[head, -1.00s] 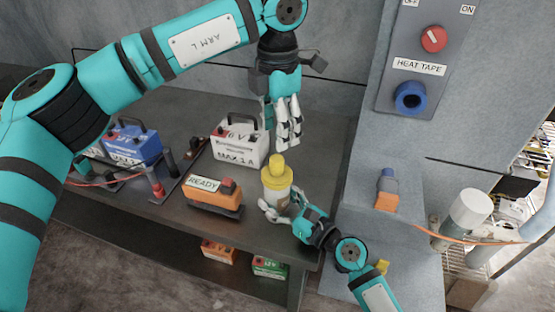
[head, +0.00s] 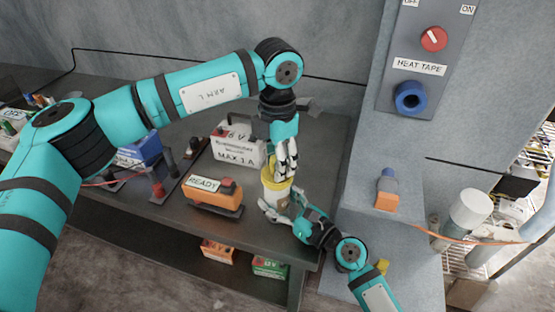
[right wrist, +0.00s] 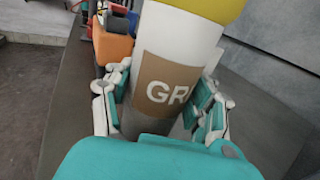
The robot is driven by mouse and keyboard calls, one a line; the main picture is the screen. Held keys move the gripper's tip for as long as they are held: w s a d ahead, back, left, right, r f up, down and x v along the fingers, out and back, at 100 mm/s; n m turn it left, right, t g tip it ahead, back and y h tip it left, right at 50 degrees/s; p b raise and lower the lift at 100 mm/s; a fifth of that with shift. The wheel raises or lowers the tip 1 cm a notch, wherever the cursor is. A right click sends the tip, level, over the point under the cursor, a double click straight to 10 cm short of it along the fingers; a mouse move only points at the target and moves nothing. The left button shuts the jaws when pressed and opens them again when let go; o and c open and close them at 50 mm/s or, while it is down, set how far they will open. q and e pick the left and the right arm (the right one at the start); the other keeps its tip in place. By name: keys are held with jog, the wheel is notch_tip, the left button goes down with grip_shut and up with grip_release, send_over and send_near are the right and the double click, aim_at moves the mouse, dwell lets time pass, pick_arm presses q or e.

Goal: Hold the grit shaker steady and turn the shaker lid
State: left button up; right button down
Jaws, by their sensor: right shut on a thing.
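The grit shaker (head: 274,199) is a white cylinder standing upright near the right end of the dark bench. Its brown label with "GR" shows in the right wrist view (right wrist: 170,88). The yellow shaker lid (head: 270,182) is on top; its edge also shows in the right wrist view (right wrist: 205,8). My right gripper (head: 276,211) is shut on the shaker's body, with fingers on both sides. My left gripper (head: 284,168) points down from above at the lid and partly hides it. I cannot tell whether its fingers are closed on the lid.
An orange "READY" box (head: 212,196) stands left of the shaker. A white battery charger (head: 236,150) is behind it. A grey ledge with an orange-and-blue plug (head: 387,192) and a heat tape panel (head: 425,60) lie to the right.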

pick_arm(q)
grip_shut()
jog(key=shift+m, duration=0.7)
jog(key=shift+o, duration=1.9)
grip_release()
notch_tip(320, 180, up, 12)
pick_arm(e)
jog(key=shift+c, duration=1.7)
grip_release()
jog(key=shift+o, duration=0.5)
